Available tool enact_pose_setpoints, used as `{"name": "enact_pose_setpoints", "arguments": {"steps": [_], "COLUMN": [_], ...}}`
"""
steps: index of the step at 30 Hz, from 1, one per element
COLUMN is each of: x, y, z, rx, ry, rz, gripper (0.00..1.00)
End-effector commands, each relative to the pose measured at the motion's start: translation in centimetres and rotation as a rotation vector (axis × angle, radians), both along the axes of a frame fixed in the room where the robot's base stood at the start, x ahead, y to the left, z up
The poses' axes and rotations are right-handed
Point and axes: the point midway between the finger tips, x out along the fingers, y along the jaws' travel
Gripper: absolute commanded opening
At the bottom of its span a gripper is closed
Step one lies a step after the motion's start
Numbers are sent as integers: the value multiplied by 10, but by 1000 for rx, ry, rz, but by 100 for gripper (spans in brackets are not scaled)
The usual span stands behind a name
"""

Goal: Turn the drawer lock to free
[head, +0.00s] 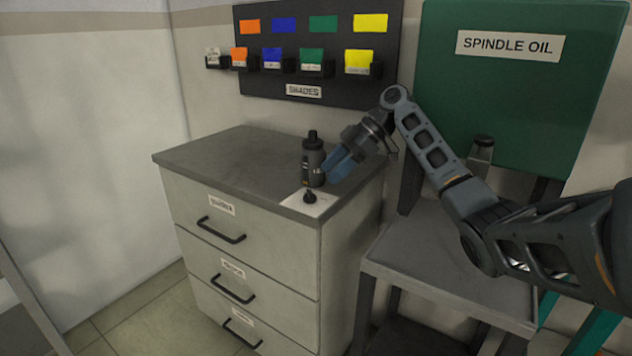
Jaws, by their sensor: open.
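The grey drawer cabinet (262,250) stands left of my arm, with its drawers shut. A small black knob (309,196) on a white plate (322,206) sits at the front right of its top; this looks like the drawer lock. Its markings and setting are too small to read. My gripper (336,165) has blue fingers and is open, up and to the right of the knob and apart from it. The fingers appear close beside a dark bottle (313,165); I cannot tell whether they touch it.
The dark bottle stands just behind the knob. The left of the cabinet top (230,155) is clear. A grey side table (440,260) stands at right under my arm. Behind are a dark shades board (310,60) with coloured bins and a green spindle oil cabinet (520,110).

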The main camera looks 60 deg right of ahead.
Motion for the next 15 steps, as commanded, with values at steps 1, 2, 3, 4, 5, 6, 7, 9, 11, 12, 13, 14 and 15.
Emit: {"name": "enact_pose_setpoints", "arguments": {"steps": [1, 2, 3, 4, 5, 6, 7, 9, 11, 12, 13, 14, 15], "x": [4, 6, 10, 12, 15, 18, 20, 25, 27, 29, 30, 31, 32], "y": [5, 7, 10, 12, 14, 17, 19, 23, 25, 27, 27, 28, 29], "z": [-6, -9, -14, -17, -20, -24, -27, -34, -38, -40, -41, -42, -43], "rx": [2, 1, 1, 1, 1, 1, 1, 1, 1, 1, 2, 1, 0], "ry": [3, 3, 3, 3, 2, 3, 3, 3, 3, 2, 1, 2, 2], "rz": [2, 1, 1, 1, 1, 0, 0, 0, 0, -1, -1, -1, 0], "gripper": [62, 62, 62, 62, 62, 62, 62, 62, 62, 62, 62, 62, 62]}}
